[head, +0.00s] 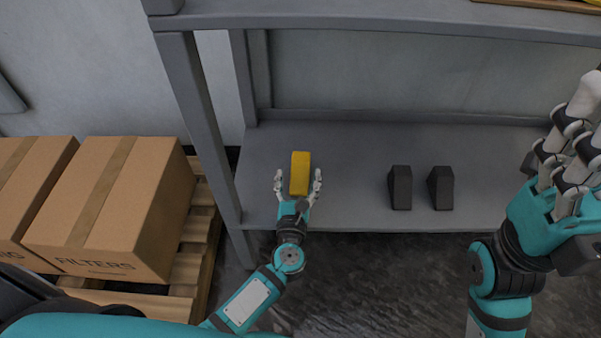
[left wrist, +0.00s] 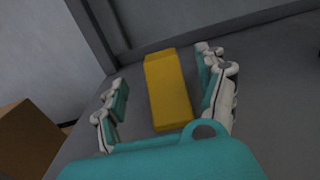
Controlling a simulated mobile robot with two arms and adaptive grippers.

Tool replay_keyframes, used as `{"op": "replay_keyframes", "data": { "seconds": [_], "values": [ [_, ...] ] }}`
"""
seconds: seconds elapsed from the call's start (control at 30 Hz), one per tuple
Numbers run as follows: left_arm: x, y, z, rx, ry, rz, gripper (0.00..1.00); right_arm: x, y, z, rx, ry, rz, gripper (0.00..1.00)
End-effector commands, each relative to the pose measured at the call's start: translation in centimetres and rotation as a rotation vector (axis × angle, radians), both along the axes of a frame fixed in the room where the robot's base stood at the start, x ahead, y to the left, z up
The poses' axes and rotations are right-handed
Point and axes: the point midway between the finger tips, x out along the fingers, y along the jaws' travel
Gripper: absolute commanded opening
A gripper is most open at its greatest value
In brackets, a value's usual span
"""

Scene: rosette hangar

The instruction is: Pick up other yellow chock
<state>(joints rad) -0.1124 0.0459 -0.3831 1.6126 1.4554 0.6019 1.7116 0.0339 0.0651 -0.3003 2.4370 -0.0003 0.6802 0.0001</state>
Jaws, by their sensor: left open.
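A yellow chock (head: 300,172) lies on the lower grey shelf near its left end. It also shows in the left wrist view (left wrist: 167,88). My left gripper (head: 298,183) is open, with its fingers on either side of the chock's near part. In the left wrist view, the left gripper (left wrist: 165,92) has a gap between each finger and the chock. My right gripper (head: 572,135) is raised at the right of the head view and shows pale fingers. I cannot tell whether it is open or shut.
Two black chocks (head: 400,187) (head: 440,187) stand on the shelf (head: 345,205) to the right. A shelf post (head: 205,135) rises at the left. Cardboard boxes (head: 125,200) sit on a wooden pallet (head: 205,240). An upper shelf (head: 370,18) overhangs. Bare shelf lies between yellow and black chocks.

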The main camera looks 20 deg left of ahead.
Motion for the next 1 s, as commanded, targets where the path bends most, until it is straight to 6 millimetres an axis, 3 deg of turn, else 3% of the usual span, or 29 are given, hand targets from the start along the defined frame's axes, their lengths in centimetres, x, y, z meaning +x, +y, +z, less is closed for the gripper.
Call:
{"op": "replay_keyframes", "data": {
  "seconds": [0.1, 0.33, 0.63, 1.0],
  "values": [
    [1.4, 0.2, -0.2, 0.001, -0.004, 0.0, 0.73, 0.0, 0.0, -0.5, -0.001, -0.004, -0.001, 0.68],
    [4.5, 0.8, -0.2, 0.001, -0.002, 0.0, 0.73, -0.5, 0.1, 0.8, -0.001, -0.055, -0.003, 0.68],
    [5.0, 0.9, -0.1, 0.001, 0.0, 0.0, 0.73, -0.5, 0.1, 0.9, -0.002, -0.058, -0.003, 0.68],
    [5.0, 0.9, -0.1, 0.001, 0.0, 0.0, 0.25, -0.5, 0.1, 0.9, -0.002, -0.058, -0.003, 0.68]
  ]
}}
